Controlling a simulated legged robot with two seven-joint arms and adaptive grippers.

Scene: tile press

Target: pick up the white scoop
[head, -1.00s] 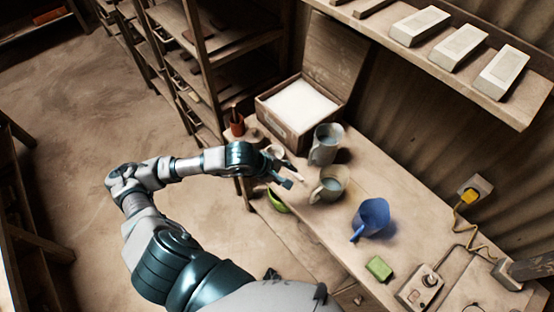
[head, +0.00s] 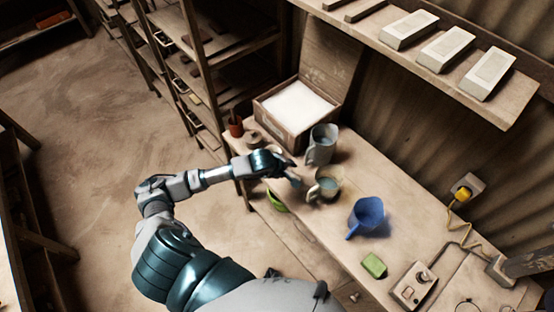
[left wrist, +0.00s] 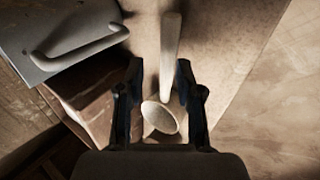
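The white scoop (left wrist: 170,45) shows in the left wrist view, with its long pale handle pointing up the picture and its oval bowl (left wrist: 160,117) nearer the palm. My left gripper (left wrist: 159,68) is open, with one dark finger on each side of the scoop; I cannot see contact. In the head view my left gripper (head: 291,171) is over the bench's left part, beside the grey jugs, and hides most or all of the scoop. My right gripper is not in view.
A grey jug (head: 321,146) and a second jug (head: 326,187) stand close to the left gripper. A box of white material (head: 290,128) is behind. A green bowl (head: 278,203) is at the bench edge.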

